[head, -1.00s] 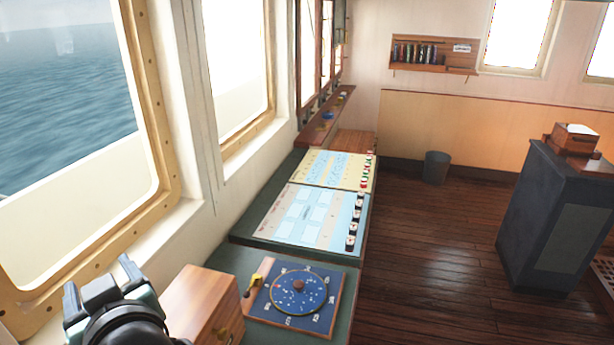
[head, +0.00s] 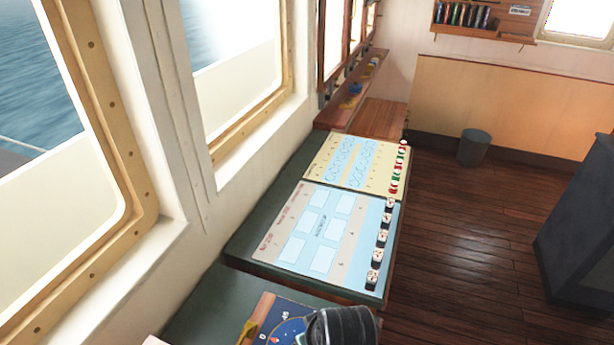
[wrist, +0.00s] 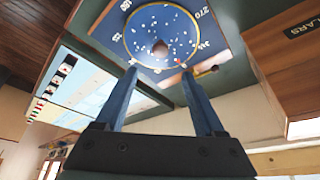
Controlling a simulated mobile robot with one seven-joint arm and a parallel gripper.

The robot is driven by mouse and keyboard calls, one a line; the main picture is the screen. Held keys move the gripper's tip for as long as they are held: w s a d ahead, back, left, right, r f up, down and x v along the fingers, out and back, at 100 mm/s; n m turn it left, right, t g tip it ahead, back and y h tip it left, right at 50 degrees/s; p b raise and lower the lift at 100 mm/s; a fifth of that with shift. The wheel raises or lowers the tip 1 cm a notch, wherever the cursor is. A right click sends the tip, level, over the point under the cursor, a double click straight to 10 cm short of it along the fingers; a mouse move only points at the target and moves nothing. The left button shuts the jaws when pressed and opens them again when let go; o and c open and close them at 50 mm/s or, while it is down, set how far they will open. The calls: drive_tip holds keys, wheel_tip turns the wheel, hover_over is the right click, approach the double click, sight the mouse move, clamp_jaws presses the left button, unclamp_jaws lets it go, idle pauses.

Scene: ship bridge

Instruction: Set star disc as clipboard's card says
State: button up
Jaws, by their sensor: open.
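The star disc (wrist: 143,44) is a round dark-blue plate with white dots, a gold rim and a brown centre knob (wrist: 160,48). It sits on a blue square board (wrist: 112,29) with white numbers around it, including 270. In the head view the disc (head: 289,331) is at the bottom edge, partly hidden by my arm. No clipboard or card can be made out.
A wooden box (wrist: 290,62) marked "LARS" stands beside the disc. A bin (head: 473,147) and dark cabinet (head: 585,235) stand on the floor.

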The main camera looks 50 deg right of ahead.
drive_tip(key=p+x, duration=0.1)
drive_tip(key=x, duration=1)
drive_tip(key=shift+w+d+f, duration=0.1)
drive_tip(key=shift+w+f, duration=0.2)
drive_tip(key=shift+f, duration=0.05)
clamp_jaws()
idle(1.0)
